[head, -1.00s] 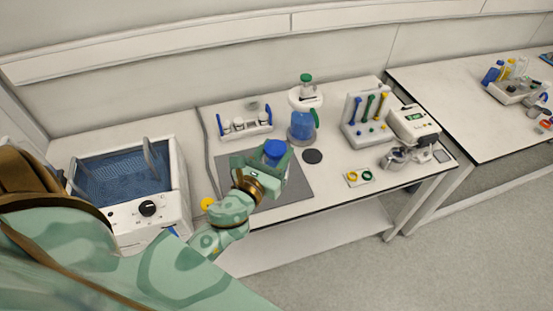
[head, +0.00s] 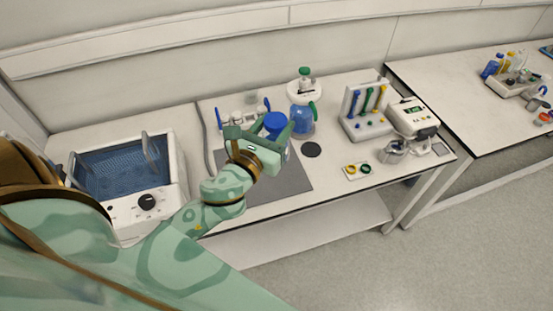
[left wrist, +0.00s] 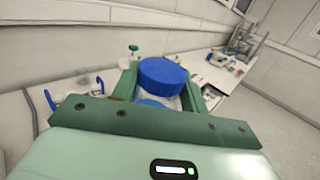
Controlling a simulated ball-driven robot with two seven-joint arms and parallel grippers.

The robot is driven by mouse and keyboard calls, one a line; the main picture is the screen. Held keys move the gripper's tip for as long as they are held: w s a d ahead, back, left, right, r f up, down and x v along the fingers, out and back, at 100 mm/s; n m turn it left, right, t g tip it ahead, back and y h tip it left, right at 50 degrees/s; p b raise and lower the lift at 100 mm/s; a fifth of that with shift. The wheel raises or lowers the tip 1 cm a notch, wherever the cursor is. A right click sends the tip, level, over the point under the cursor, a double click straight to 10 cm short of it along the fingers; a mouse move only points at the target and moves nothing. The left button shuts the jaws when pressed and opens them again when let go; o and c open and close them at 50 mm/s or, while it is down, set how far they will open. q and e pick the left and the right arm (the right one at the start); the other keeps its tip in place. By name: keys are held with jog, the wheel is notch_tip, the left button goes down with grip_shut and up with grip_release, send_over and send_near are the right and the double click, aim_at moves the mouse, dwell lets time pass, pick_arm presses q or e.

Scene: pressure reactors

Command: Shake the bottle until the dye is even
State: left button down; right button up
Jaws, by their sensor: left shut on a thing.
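My left gripper (head: 272,138) is shut on a bottle with a blue cap (head: 275,122), above the grey mat (head: 284,187) on the bench. In the left wrist view the bottle's blue cap (left wrist: 163,75) sits between the two green fingers, with a bit of blue below it. Most of the bottle's body is hidden by the gripper, so I cannot see how even the dye is. My right gripper is not in view.
A blue-filled bottle (head: 302,119) stands behind my gripper. A water bath (head: 124,178) is at the left. A rack of coloured tools (head: 365,112) and a white device (head: 413,118) are at the right. A dark disc (head: 311,149) lies on the bench.

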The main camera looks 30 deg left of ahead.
pick_arm(q)
jog(key=f, duration=0.6)
jog(key=shift+a, duration=0.25)
jog(key=shift+f, duration=0.1)
jog(key=r, duration=0.6)
jog(key=shift+d+r, duration=0.25)
jog(key=shift+d, duration=0.15)
jog(key=f, duration=0.4)
jog(key=a+f, duration=0.1)
jog(key=f, duration=0.1)
jog(key=shift+f, duration=0.4)
jog(key=shift+d+r, duration=0.2)
jog(key=shift+d, duration=0.25)
jog(key=shift+a, duration=0.15)
